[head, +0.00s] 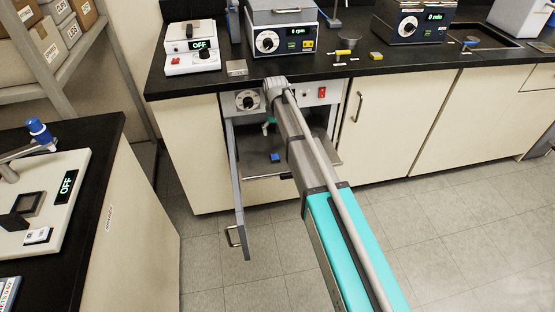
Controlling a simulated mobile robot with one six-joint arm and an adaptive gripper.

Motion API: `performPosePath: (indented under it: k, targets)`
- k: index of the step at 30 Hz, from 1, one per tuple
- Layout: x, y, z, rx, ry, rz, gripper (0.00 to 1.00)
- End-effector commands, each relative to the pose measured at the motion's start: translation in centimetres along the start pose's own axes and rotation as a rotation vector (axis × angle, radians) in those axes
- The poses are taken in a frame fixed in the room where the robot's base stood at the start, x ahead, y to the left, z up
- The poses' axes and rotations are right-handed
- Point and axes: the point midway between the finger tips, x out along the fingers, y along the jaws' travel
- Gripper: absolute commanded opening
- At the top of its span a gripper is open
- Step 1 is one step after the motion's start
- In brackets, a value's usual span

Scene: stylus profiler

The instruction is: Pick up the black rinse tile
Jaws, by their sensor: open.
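My arm reaches from the lower right to the open cabinet under the far bench. Its end bends down at the cabinet's front. Only a small part of my gripper (268,126) shows beside the arm, in the cabinet opening; it is open, and its fingertips are mostly hidden. I cannot make out the black rinse tile with certainty. A small blue piece (275,157) lies on a dark surface inside the cabinet, below my gripper. My arm hides the right part of the interior.
The cabinet's grey door (237,195) stands open toward me, left of my arm. Instruments stand on the black far bench (350,68). A left bench carries a white instrument (75,190) with a dark square part. The floor right of my arm is clear.

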Motion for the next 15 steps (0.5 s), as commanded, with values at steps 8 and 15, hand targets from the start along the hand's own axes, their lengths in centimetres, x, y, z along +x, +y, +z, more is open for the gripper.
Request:
performPosePath:
  k: [8, 15]
  targets:
    - [2.4, -0.1, 0.0, -0.001, 0.0, 0.0, 0.94]
    - [4.2, -0.1, 0.0, -0.001, 0.0, 0.0, 0.94]
